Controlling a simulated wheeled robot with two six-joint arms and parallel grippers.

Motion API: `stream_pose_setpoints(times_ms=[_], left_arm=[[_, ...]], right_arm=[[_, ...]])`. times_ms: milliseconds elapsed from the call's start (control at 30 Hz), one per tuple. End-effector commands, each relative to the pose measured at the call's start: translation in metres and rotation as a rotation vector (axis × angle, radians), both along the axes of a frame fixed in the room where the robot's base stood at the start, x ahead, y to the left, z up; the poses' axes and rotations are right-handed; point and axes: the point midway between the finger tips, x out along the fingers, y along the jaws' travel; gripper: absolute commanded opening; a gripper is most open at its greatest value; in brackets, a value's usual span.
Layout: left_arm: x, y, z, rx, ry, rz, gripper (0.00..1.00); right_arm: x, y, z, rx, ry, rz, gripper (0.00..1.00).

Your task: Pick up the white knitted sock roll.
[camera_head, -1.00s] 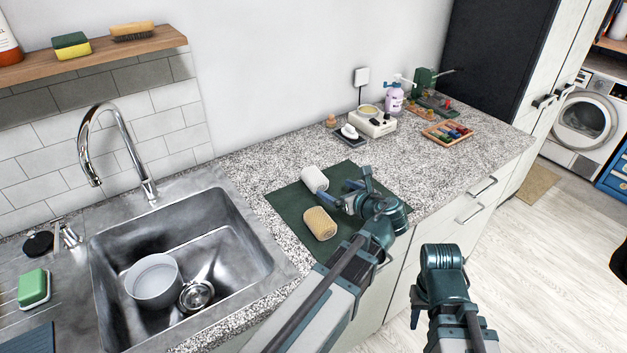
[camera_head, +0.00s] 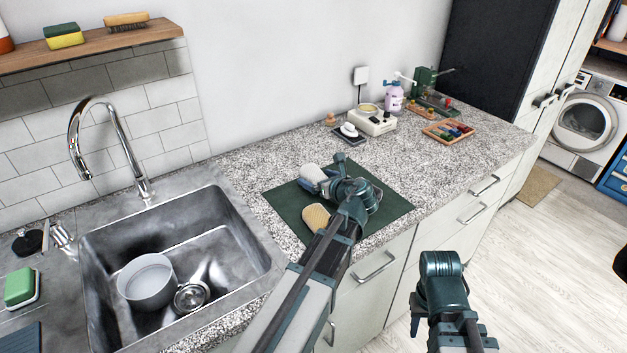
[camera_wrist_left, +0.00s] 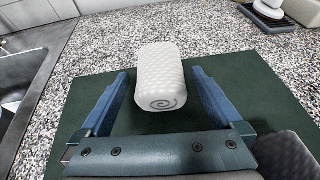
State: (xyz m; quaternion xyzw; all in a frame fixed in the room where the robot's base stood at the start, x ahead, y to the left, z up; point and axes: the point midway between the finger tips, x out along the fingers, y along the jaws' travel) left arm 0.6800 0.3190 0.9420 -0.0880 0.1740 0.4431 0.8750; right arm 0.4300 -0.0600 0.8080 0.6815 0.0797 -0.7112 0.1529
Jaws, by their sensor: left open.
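The white knitted sock roll (camera_head: 311,172) lies on a dark green mat (camera_head: 390,205) on the counter, partly hidden by my gripper in the head view. In the left wrist view the white sock roll (camera_wrist_left: 161,77) lies with its spiral end towards me, between and slightly beyond the two blue fingers. My left gripper (camera_wrist_left: 160,95) is open, with a gap on each side of the roll. It also shows in the head view (camera_head: 322,182). My right gripper (camera_head: 418,325) hangs in front of the counter; its jaws are not clear.
A tan roll (camera_head: 316,216) lies on the mat nearer me, partly behind my left arm. A sink (camera_head: 240,215) with a grey pot (camera_head: 148,283) is at the left. A soap dish (camera_head: 349,134) and a wooden tray (camera_head: 447,132) stand further back.

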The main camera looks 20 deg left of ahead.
Motion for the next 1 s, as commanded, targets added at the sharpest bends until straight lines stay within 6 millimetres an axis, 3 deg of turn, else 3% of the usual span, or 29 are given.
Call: stream_pose_setpoints(times_ms=[100,333,800,1000], left_arm=[[0.0101,0.0120,-0.0084,0.000,0.000,0.002,1.00],[0.0105,0.0139,-0.0073,0.000,0.000,0.000,1.00],[0.0104,0.0137,-0.0073,0.000,0.000,0.000,0.19],[0.0103,0.0137,-0.0071,0.000,0.000,0.000,0.19]], right_arm=[[0.0000,0.0000,-0.0085,0.000,0.000,0.000,0.38],[0.0000,0.0000,-0.0073,0.000,0.000,0.000,0.38],[0.0000,0.0000,-0.0073,0.000,0.000,0.000,0.38],[0.0000,0.0000,-0.0070,0.000,0.000,0.000,0.38]])
